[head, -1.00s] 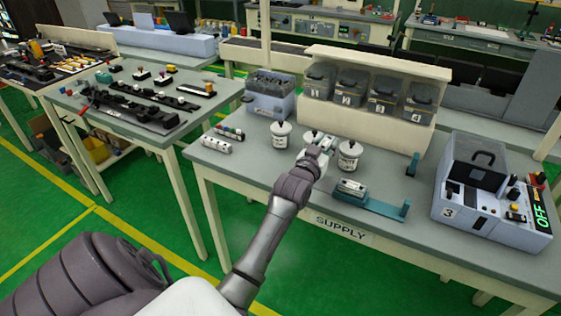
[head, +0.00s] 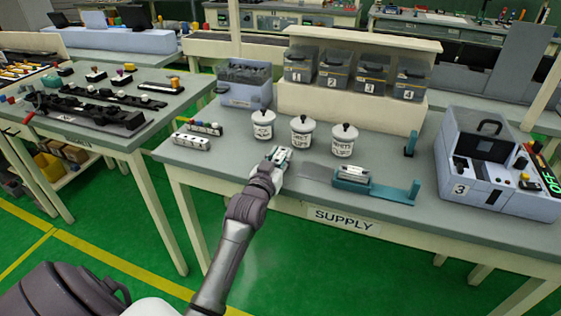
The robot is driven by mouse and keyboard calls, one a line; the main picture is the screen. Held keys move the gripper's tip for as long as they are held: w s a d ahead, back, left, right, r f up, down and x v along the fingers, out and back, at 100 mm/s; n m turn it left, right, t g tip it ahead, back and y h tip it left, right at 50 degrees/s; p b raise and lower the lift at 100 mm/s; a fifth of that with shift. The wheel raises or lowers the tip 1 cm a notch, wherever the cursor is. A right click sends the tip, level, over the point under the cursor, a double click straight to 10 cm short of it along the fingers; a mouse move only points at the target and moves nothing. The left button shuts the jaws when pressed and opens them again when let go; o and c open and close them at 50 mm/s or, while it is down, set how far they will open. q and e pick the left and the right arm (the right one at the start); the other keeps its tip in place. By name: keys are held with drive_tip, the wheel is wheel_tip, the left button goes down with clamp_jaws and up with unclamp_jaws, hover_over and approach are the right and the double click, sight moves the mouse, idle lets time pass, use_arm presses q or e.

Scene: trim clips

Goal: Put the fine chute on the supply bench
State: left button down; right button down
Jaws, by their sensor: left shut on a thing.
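My left gripper (head: 278,157) is over the front of the supply bench (head: 230,165), left of the teal fixture and in front of the white lidded jars. It is shut on a small pale teal-and-white piece, mostly hidden by the fingers. I cannot tell for sure that this is the fine chute, nor whether it touches the bench top. A dark grey flat strip or shadow lies just right of the gripper. My right gripper is not in view.
Lidded jars (head: 302,136) stand behind the gripper. A teal fixture (head: 385,190) lies to the right, and a box marked 3 (head: 476,190) beyond it. Small racks (head: 192,142) lie on the left. Numbered bins (head: 333,72) stand at the back.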

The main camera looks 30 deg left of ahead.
use_arm(q)
drive_tip(key=shift+s+r, duration=0.15)
drive_tip(key=c, duration=0.8)
unclamp_jaws()
drive_tip(key=shift+f, duration=0.2)
drive_tip(key=shift+c, duration=0.2)
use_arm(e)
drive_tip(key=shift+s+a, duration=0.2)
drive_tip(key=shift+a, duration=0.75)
use_arm(q)
drive_tip(key=shift+r, duration=0.1)
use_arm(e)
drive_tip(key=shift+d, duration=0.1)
